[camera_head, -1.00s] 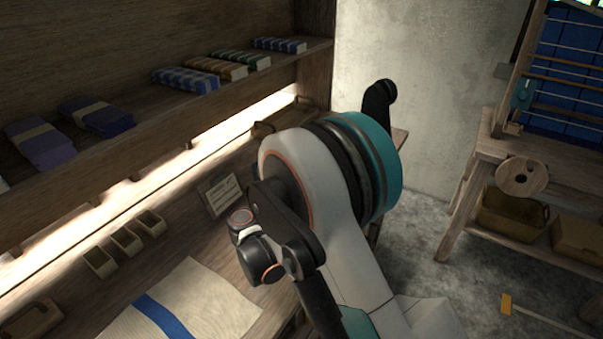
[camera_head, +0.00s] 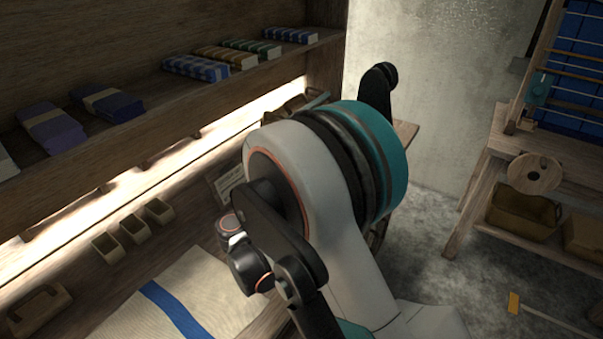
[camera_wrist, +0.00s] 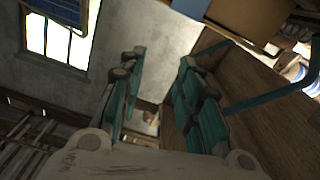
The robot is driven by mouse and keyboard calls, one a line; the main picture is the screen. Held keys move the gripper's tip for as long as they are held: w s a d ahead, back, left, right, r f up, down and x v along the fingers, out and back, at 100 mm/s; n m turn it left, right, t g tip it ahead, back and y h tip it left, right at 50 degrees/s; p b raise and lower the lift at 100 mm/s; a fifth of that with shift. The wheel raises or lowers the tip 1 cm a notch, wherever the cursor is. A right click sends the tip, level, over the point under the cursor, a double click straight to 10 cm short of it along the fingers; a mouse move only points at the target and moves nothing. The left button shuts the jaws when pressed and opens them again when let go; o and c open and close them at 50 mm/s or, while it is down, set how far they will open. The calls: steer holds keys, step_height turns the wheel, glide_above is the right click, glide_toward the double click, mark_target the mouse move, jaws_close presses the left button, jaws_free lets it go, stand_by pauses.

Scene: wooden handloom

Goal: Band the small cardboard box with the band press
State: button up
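My gripper (camera_wrist: 161,62) shows in the wrist view as two teal and dark fingers, set apart with bare wall and floor visible between them. It holds nothing that I can see. In the head view my arm hides it. A tan, box-like surface (camera_wrist: 250,16) stands at the top of the wrist view; I cannot tell whether it is the small cardboard box. A teal bent bar (camera_wrist: 270,98) crosses the right of that view, beyond the fingers; it may be part of the band press, but I cannot tell. No band shows clearly.
A wooden shelf (camera_head: 140,128) carries folded cloths above the bench at left. Small wooden bins (camera_head: 133,229) and a striped cloth (camera_head: 205,285) lie on the bench. A wooden stand (camera_head: 560,152) with baskets below is at right. Open floor (camera_head: 430,260) lies between them.

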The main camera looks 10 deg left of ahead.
steer(key=b+v, duration=0.1)
steer(key=v, duration=0.9)
steer(key=shift+b, duration=0.3)
stand_by(0.4)
stand_by(0.6)
